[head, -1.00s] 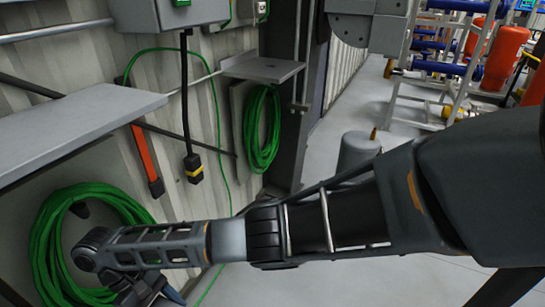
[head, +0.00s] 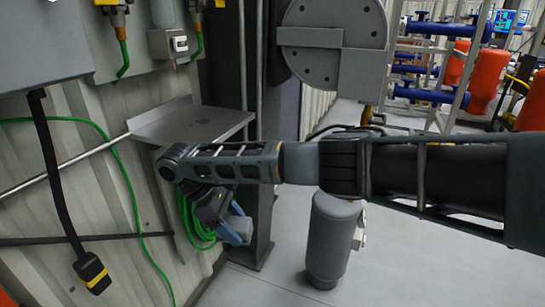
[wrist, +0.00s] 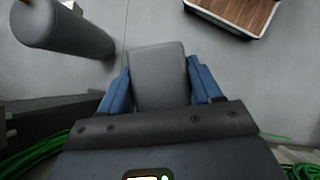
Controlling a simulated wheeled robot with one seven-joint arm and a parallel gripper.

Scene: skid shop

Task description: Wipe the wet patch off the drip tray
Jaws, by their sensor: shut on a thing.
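The drip tray (head: 175,125) is a grey metal shelf with a raised back edge, fixed to the wall left of centre in the head view. A small dark patch (head: 203,123) shows on its top and seems to be the wet patch. My gripper (head: 238,228) hangs below and to the right of the tray's front edge, apart from it. In the wrist view its blue fingers are shut on a grey block-like pad (wrist: 158,75). The tray is not visible in the wrist view.
A coiled green hose (head: 197,225) hangs under the tray, behind my gripper. A dark post (head: 262,215) stands right of it. A grey cylinder (head: 330,240) stands on the floor. A black cable with a yellow-banded plug (head: 92,272) hangs at left.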

